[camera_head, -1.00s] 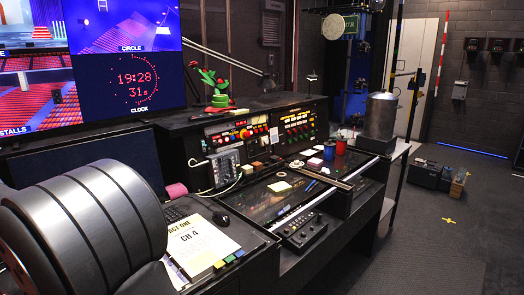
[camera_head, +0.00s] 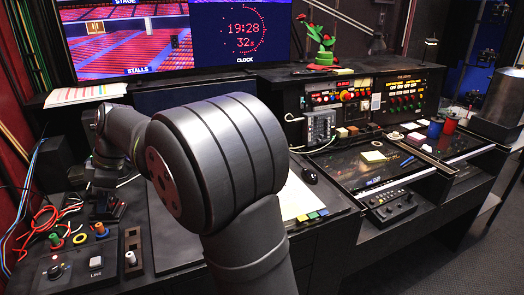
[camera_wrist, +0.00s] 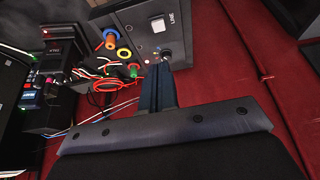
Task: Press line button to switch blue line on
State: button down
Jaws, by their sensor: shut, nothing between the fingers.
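In the wrist view the button (camera_wrist: 158,25) stands beside the same label (camera_wrist: 173,17). My gripper (camera_wrist: 161,68) is shut and empty, its dark fingers pointing towards that box. In the wrist picture its tips appear just below a small knob (camera_wrist: 167,55), with the line button beyond them. I cannot tell the tips' height over the box. In the head view my arm hides part of the desk, and the fingertips are not clear.
Green, orange (camera_head: 100,230) and yellow (camera_head: 80,237) sockets with loose red and white cables (camera_head: 42,222) lie behind the box. A white-topped switch (camera_head: 130,258) stands to its right. Papers (camera_head: 298,198), a mouse (camera_head: 310,175) and a console (camera_head: 365,100) are further right.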

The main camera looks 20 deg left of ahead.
jog(key=n+t, duration=0.4)
jog(key=t, duration=0.8)
send_over(92, 264)
notch_tip(92, 264, down, 6)
jog(key=r, duration=0.1)
jog(key=shift+f, duration=0.25)
jog(key=shift+f, duration=0.1)
jog(key=shift+f, duration=4.3)
jog(key=shift+f, duration=0.1)
jog(key=shift+f, duration=0.35)
